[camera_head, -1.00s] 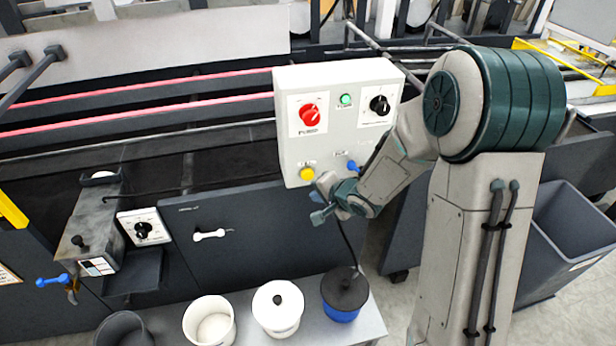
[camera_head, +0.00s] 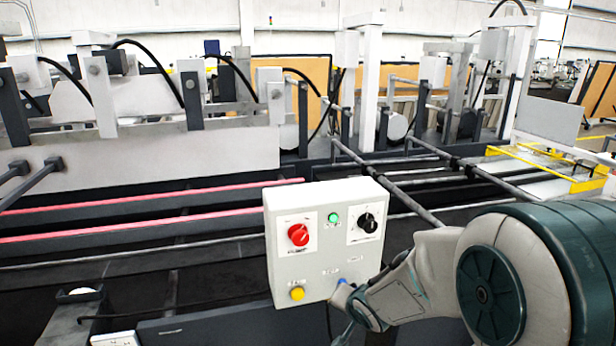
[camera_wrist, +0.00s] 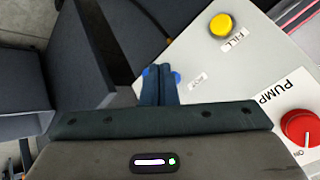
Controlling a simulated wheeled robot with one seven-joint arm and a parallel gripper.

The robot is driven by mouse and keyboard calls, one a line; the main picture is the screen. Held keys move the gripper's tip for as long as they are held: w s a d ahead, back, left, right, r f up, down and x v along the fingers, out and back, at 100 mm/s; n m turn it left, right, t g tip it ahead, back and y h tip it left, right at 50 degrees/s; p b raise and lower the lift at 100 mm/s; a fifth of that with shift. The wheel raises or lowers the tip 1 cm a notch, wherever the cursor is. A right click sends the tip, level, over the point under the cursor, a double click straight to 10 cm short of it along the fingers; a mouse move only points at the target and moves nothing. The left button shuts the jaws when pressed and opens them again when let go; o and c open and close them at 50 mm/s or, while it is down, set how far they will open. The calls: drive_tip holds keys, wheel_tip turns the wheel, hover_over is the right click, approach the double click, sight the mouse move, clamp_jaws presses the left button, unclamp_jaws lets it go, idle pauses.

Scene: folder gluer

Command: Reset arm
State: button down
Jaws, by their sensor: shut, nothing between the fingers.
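My gripper (camera_wrist: 158,85) is shut and empty in the wrist view, its fingers together in front of the lower edge of the control box. A blue knob (camera_wrist: 177,77) shows behind the fingertips; I cannot tell whether they touch it. In the head view my wrist is just right of the blue knob (camera_head: 342,282), and my fingers are not clearly seen there. The pale control box (camera_head: 315,240) carries a red PUMP knob (camera_head: 298,235), a green button (camera_head: 333,218), a black dial (camera_head: 367,222) and a yellow button (camera_head: 296,293).
The long folder gluer runs behind the box, with red-lit rails (camera_head: 150,200) and dark rods (camera_head: 390,185). A yellow frame (camera_head: 560,170) stands at the right. A dark grey bin (camera_wrist: 75,65) is left of the fingers in the wrist view.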

drive_tip(key=s+d+r+n+g+h, duration=0.2)
drive_tip(key=s+d+r+h, duration=0.1)
drive_tip(key=s+d+r, duration=0.55)
drive_tip(key=s+a+n+g, duration=0.1)
drive_tip(key=s+n, duration=0.1)
drive_tip(key=s, duration=0.4)
drive_tip(key=s+a+r+n+g+y, duration=0.1)
drive_tip(key=s, duration=0.6)
drive_tip(key=shift+s+a+n+g, duration=0.25)
drive_tip(key=shift+n+g, duration=0.05)
drive_tip(key=shift+n, duration=0.1)
